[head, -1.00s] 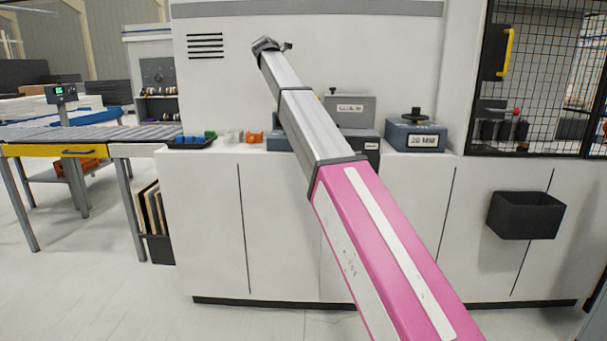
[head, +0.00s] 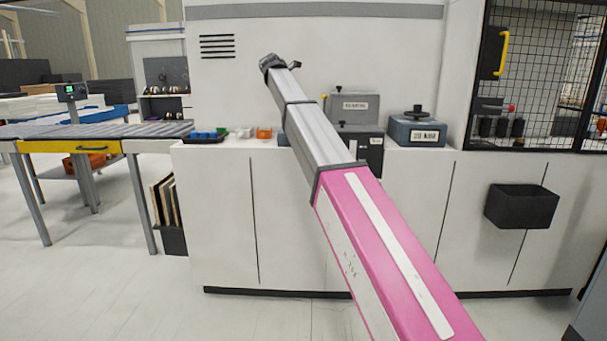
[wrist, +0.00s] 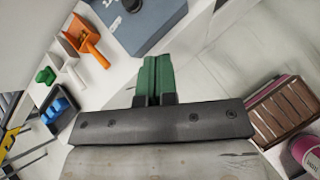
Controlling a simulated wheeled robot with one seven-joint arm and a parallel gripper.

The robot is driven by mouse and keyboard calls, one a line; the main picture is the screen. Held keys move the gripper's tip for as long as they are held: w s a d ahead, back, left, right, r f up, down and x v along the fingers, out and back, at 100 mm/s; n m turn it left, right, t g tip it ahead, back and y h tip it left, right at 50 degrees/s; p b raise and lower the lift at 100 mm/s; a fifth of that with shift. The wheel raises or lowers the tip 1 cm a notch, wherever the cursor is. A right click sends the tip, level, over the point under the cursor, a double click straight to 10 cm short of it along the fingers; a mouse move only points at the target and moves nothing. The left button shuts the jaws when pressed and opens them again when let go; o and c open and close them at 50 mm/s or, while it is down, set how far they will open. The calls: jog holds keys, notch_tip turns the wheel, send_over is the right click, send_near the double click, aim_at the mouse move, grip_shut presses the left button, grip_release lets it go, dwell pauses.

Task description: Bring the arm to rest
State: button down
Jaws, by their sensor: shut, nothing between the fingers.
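My arm reaches up and away in the head view, with a pink lower link and grey upper links. Its far end is near the top of the white machine front (head: 225,75); I cannot make out the fingers there. In the wrist view my gripper (wrist: 152,82) shows as two green fingers lying together, shut and empty. The fingers point towards a blue-grey box (wrist: 150,20) with a black knob, with an apparent gap between them.
The white counter (head: 215,200) carries a black tray of blue blocks (head: 205,136), an orange scoop (head: 264,133) and the knobbed box (head: 418,131). A roller conveyor (head: 95,131) stands left, a black bin (head: 521,206) hangs right. Floor in front is clear.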

jog(key=s+d+f+m+g+y, duration=0.1)
jog(key=s+d+f+m, duration=0.35)
jog(key=f, duration=0.85)
jog(key=s+d+f+m+g, duration=0.2)
jog(key=s+d+f+m, duration=0.25)
jog(key=f, duration=0.75)
jog(key=s+d+f+m+g+y, duration=0.1)
jog(key=s+d+f+m, duration=0.35)
jog(key=f, duration=0.85)
jog(key=s+d+f+m+g, duration=0.1)
jog(key=s+d+f+m, duration=0.2)
jog(key=s+f+m, duration=0.2)
jog(key=s+d+f+m+g+y, duration=0.1)
jog(key=s+d+f+m, duration=0.3)
jog(key=s+f, duration=0.7)
jog(key=s+d+f+m+g+y, duration=0.1)
jog(key=s+d+f+m, duration=0.3)
jog(key=s+f, duration=0.4)
jog(key=s+m+g, duration=0.1)
jog(key=s, duration=0.5)
jog(key=shift+s+d+m, duration=0.15)
jog(key=shift+m, duration=0.2)
